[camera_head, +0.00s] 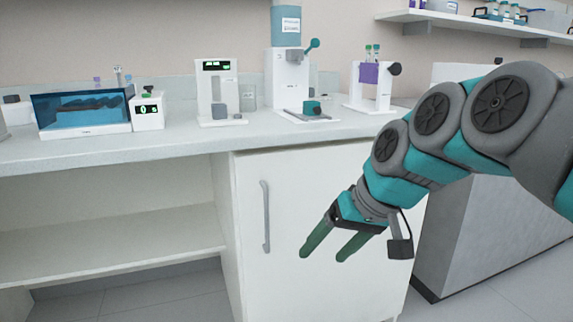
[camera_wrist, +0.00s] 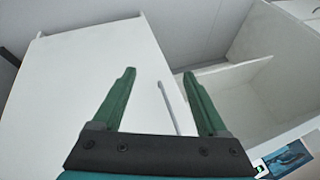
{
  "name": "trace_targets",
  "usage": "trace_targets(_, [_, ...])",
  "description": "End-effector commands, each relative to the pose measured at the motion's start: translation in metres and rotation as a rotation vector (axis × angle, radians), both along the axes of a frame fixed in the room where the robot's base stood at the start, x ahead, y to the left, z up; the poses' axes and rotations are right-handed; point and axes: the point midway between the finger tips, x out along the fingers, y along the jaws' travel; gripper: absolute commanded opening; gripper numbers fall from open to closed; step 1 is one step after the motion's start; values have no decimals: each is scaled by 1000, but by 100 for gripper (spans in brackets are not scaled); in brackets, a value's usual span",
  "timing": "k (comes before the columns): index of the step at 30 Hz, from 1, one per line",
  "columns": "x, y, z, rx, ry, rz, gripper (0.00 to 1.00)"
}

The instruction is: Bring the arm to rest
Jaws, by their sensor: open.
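My arm reaches in from the right in the head view, with teal and grey links bent downward. My gripper (camera_head: 327,248) hangs in front of the white cabinet door (camera_head: 300,190), below the counter's edge. Its two green fingers are apart with nothing between them. In the wrist view my gripper (camera_wrist: 160,75) is also open and empty, with the cabinet's white surface and its door handle (camera_wrist: 176,108) seen beyond the fingers. I cannot tell the exact gap between the fingers and the door.
The counter (camera_head: 180,145) carries a water bath (camera_head: 83,112), a small display device (camera_head: 216,92), a dispenser (camera_head: 287,70) and a tube stand (camera_head: 370,85). An open shelf (camera_head: 110,240) lies left of the door. A grey cabinet (camera_head: 475,235) stands at right.

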Motion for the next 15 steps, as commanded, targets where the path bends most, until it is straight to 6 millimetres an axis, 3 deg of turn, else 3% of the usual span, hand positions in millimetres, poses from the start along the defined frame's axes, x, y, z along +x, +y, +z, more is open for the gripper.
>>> trace_targets(1, [-22,-2,-18,-42,50,-3,76])
trace_targets(9, [-136,-37,-114,-255,311,-66,76])
trace_targets(15, [-207,-67,-156,-362,457,-123,76])
